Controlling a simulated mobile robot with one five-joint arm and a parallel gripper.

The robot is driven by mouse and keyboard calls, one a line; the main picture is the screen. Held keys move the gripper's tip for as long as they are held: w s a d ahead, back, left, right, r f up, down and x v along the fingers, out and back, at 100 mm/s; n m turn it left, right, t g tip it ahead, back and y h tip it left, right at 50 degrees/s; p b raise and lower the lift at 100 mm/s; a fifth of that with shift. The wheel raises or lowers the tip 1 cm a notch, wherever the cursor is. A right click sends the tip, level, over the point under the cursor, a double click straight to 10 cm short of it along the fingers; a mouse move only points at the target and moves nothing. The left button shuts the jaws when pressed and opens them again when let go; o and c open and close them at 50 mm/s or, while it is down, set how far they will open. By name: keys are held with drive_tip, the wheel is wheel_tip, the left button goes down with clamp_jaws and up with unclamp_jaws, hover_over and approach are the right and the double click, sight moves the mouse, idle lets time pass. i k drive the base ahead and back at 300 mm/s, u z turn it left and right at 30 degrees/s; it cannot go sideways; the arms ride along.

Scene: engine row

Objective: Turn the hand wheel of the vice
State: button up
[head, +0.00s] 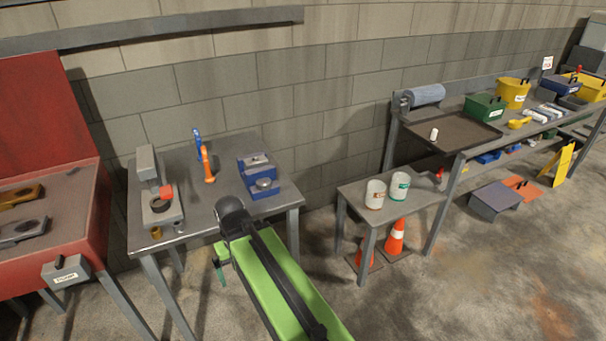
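The vice (257,172) is a blue block-like body with a grey top, standing at the right end of the small grey table. Its hand wheel (264,184) looks like a small round grey disc on the front side, facing me. My green and black arm reaches up from the bottom of the head view and ends in front of the table, to the left of and below the vice. A thin dark green part that seems to be my gripper (220,271) hangs at the arm's left side, apart from the vice. Its fingers are too small to make out.
On the grey table (215,155) stand an orange tool (208,165), a blue tool (197,146) and a grey device with a red part (160,200). A red cabinet (88,235) is at left. Right are a low table with two white tins (375,195) and traffic cones (395,237).

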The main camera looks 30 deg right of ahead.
sight(264, 184)
drive_tip(key=z, duration=0.45)
drive_tip(key=k, duration=1.3)
drive_tip(key=u, duration=0.45)
drive_tip(key=i, duration=1.95)
drive_tip(key=z, duration=0.75)
